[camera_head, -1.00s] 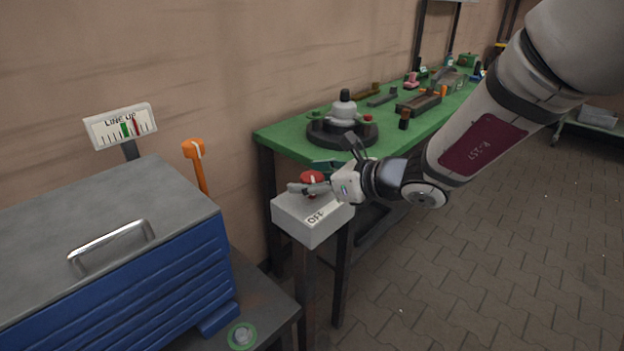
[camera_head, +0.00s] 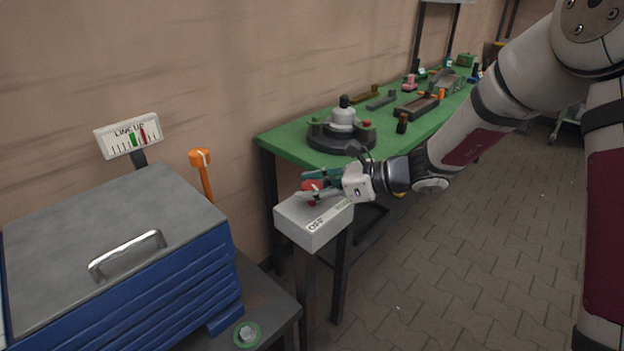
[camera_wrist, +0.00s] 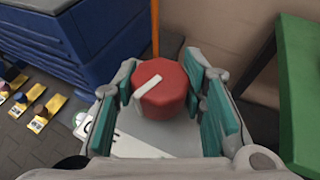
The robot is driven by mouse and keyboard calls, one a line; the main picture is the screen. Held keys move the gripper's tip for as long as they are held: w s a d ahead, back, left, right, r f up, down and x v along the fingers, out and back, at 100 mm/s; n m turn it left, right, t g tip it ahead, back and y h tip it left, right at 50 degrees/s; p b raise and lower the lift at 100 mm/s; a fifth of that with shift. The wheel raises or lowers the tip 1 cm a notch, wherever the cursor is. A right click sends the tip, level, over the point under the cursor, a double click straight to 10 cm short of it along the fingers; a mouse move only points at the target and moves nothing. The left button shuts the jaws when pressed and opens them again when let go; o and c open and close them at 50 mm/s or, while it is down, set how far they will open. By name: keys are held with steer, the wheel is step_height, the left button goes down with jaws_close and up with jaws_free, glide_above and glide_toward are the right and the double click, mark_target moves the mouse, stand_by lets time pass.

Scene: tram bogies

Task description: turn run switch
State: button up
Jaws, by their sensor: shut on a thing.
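The run switch is a red knob (camera_wrist: 166,92) with a white pointer mark, on top of a pale grey box (camera_head: 312,230). The box has an "OFF" label on its top; another label is partly visible at its right. In the head view the knob (camera_head: 311,187) is partly covered by my fingers. My gripper (camera_head: 318,183) reaches in from the right above the box. In the wrist view its teal finger pads (camera_wrist: 168,100) stand on both sides of the knob, shut on it. The white mark points to the lower left in that view.
A blue cabinet (camera_head: 185,285) with a handle stands at left, with a "LINE UP" gauge (camera_head: 133,136) and an orange lever (camera_head: 201,170) behind it. A green workbench (camera_head: 290,141) with several parts stands behind the box. Paved floor is open at right.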

mark_target(319, 181)
steer(key=n+g+p, duration=0.1)
steer(key=n+g, duration=0.1)
steer(key=g, duration=0.1)
steer(key=shift+w+n+y, duration=0.1)
steer(key=shift+n+y, duration=0.2)
steer(key=shift+n, duration=0.1)
steer(key=n+g, duration=0.2)
steer(key=g, duration=0.1)
steer(key=shift+f+n+g, duration=0.1)
steer(key=shift+n+g, duration=0.2)
steer(key=shift+n, duration=0.1)
steer(key=n+g+h+b, duration=0.2)
steer(key=n+g, duration=0.2)
steer(key=shift+h+b, duration=0.3)
steer(key=shift+n+g+h+b, duration=0.7)
steer(key=shift+n+g+h, duration=0.1)
steer(key=shift+n+g, duration=0.3)
steer(key=shift+g, duration=0.3)
steer(key=o, duration=1.2)
steer(key=shift+r+v, duration=0.1)
steer(key=shift+v, duration=1.75)
steer(key=shift+r+v, duration=0.15)
steer(key=shift+v, duration=1.75)
